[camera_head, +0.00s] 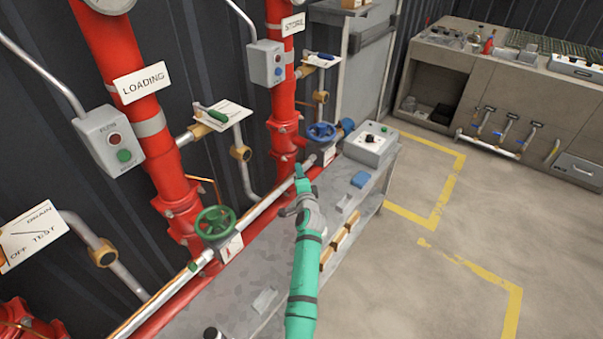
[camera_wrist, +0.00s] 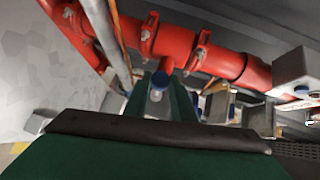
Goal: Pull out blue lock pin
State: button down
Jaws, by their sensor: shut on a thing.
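My gripper (camera_head: 300,172) reaches in beside the red pipework, at the far end of my green arm in the head view. In the wrist view, my gripper (camera_wrist: 160,92) has its two green fingers closed around a small blue piece, the blue lock pin (camera_wrist: 161,79), with a pale round part below it. The pin lies in front of the red pipe. In the head view the pin is hidden at the fingertips, and I cannot tell how far it sits in its seat.
A blue valve wheel (camera_head: 321,131) is just right of my gripper and a green valve wheel (camera_head: 214,222) is to its left. Open floor lies to the right.

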jog(key=c, duration=1.5)
grip_release()
jog(key=shift+s+a+f, duration=0.1)
jog(key=shift+s+a, duration=0.05)
jog(key=shift+a, duration=0.05)
jog(key=shift+d, duration=0.1)
jog(key=s, duration=0.3)
jog(key=s+d+r, duration=0.1)
jog(key=s, duration=0.6)
jog(key=shift+s+d+r, duration=0.25)
jog(key=shift+s+r, duration=0.05)
jog(key=shift+w, duration=0.1)
